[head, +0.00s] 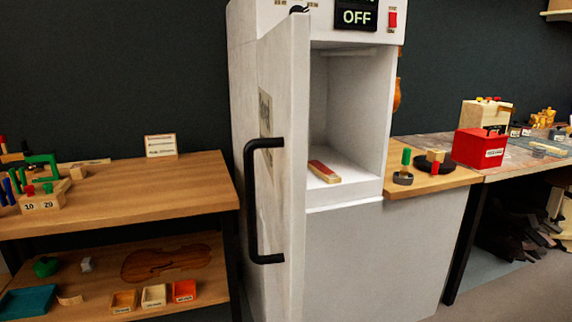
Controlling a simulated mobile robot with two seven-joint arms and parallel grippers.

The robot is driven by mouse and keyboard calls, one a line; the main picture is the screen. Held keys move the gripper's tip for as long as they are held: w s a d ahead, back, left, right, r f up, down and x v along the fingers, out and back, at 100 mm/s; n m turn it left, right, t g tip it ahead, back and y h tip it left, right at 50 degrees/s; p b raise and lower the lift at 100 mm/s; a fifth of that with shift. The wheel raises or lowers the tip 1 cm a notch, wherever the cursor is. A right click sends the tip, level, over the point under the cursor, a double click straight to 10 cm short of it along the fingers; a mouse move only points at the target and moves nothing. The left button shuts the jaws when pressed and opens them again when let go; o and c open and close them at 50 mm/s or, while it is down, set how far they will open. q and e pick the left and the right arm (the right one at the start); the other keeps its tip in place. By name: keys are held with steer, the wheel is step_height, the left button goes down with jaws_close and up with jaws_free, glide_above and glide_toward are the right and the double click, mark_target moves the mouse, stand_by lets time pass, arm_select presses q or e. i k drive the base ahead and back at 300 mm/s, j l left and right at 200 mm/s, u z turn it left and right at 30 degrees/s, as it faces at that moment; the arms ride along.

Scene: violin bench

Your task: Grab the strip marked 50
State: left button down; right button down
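A wooden strip with a red top (324,171) lies on the floor of the open white cabinet's chamber (348,158); I can read no number on it. On the left bench, a wooden block marked 10 and 20 (43,203) stands near the left edge with small coloured pieces around it. I cannot make out a strip marked 50 anywhere. Neither of my grippers shows in the head view.
The cabinet door (281,180) stands open toward me, with a black handle (251,200). The cabinet display (357,17) reads OFF. A red box (480,148) stands on the right bench. The left bench top (150,189) has clear room. A violin-shaped plate (166,262) lies on the lower shelf.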

mark_target(323, 170)
steer(key=l+u, duration=0.15)
steer(key=u, duration=0.6)
steer(key=l+u, duration=0.3)
steer(key=l, duration=0.15)
steer(key=l+u, duration=0.3)
steer(key=l, duration=0.2)
steer(key=l+u, duration=0.1)
steer(key=l, duration=0.35)
steer(key=k+l+u, duration=0.1)
steer(key=l, duration=0.35)
